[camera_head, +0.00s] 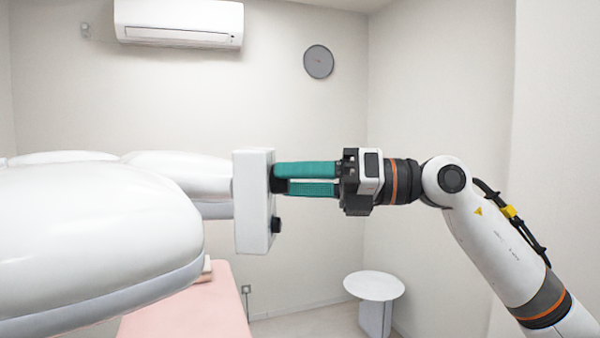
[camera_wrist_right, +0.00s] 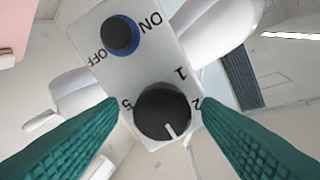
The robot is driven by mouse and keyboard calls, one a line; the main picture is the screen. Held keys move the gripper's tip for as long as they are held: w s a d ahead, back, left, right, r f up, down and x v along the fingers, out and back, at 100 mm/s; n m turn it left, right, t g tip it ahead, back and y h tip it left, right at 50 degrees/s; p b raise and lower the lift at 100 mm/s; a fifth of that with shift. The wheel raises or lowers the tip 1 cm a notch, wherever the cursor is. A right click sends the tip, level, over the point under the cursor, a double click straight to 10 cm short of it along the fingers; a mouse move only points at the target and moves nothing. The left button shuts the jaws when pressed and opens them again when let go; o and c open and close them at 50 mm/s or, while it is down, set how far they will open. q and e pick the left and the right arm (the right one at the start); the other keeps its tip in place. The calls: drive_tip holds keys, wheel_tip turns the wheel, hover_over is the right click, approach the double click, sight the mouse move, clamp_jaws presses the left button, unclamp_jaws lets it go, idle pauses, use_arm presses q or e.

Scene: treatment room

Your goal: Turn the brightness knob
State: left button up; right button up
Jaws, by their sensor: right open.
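The brightness knob (camera_wrist_right: 162,112) is a large black dial with a white pointer line, on the white control box (camera_head: 254,205). The numbers 1, 2 and 5 show around it. In the wrist view its pointer line is at the bottom. My right gripper (camera_head: 279,179) is level, with its green fingers open. Its fingertips reach the box face, one on each side of the dial. I cannot tell if they touch it. My left gripper is out of view.
A smaller black ON/OFF knob (camera_wrist_right: 120,35) with a blue ring sits on the same box; in the head view it is below my fingers (camera_head: 276,226). The white lamp head (camera_head: 90,240) fills the left.

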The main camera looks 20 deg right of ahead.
drive_tip(key=shift+c, duration=0.3)
drive_tip(key=c, duration=0.9)
drive_tip(key=shift+c, duration=0.2)
drive_tip(key=shift+n, duration=0.3)
